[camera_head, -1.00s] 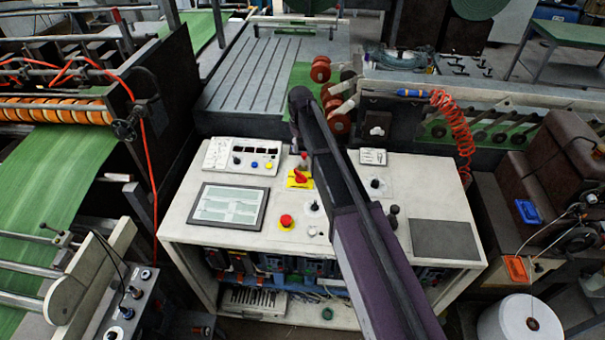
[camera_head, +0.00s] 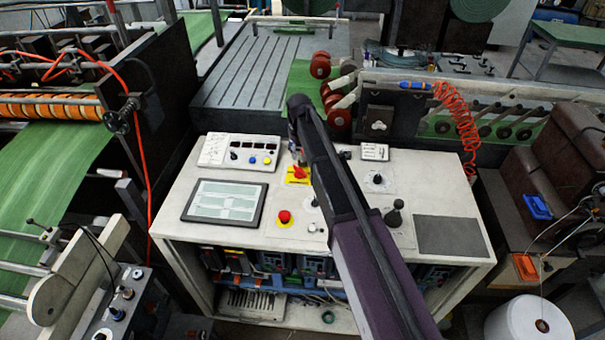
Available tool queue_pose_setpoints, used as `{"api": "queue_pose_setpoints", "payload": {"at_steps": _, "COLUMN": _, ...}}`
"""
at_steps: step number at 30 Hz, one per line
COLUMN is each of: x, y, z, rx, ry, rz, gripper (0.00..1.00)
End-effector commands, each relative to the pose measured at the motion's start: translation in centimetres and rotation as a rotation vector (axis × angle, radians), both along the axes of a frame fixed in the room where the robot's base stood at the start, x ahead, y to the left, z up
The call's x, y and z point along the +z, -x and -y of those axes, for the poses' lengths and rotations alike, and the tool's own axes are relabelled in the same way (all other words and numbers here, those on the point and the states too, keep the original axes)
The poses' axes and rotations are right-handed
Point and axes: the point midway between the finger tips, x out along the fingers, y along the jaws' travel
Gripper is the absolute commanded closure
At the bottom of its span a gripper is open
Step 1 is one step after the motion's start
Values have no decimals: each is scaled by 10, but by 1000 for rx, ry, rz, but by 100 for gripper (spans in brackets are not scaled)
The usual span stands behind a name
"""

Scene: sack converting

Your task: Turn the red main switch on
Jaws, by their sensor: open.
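The red main switch (camera_head: 299,173) is a red rotary handle on a yellow plate. It sits on the white top of the control desk (camera_head: 283,243), left of my arm's link. The handle lies slantwise on its plate; I cannot tell its on or off position. My dark arm rises from the bottom right and bends just beyond the switch.
A red mushroom button (camera_head: 284,216) on a yellow ring stands in front of the switch. A touchscreen (camera_head: 224,201) and a button box (camera_head: 240,152) are at left. A black joystick (camera_head: 394,214) and a dark pad (camera_head: 447,235) are at right.

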Motion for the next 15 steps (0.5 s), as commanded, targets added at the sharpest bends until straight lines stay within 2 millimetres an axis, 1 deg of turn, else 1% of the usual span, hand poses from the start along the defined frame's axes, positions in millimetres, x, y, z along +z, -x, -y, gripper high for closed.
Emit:
{"api": "queue_pose_setpoints", "payload": {"at_steps": 1, "x": -8, "y": 0, "z": 0, "rx": 0, "ry": 0, "rz": 0, "gripper": 49}}
{"api": "queue_pose_setpoints", "payload": {"at_steps": 15, "x": -44, "y": 0, "z": -1, "rx": 1, "ry": 0, "rz": 0, "gripper": 49}}
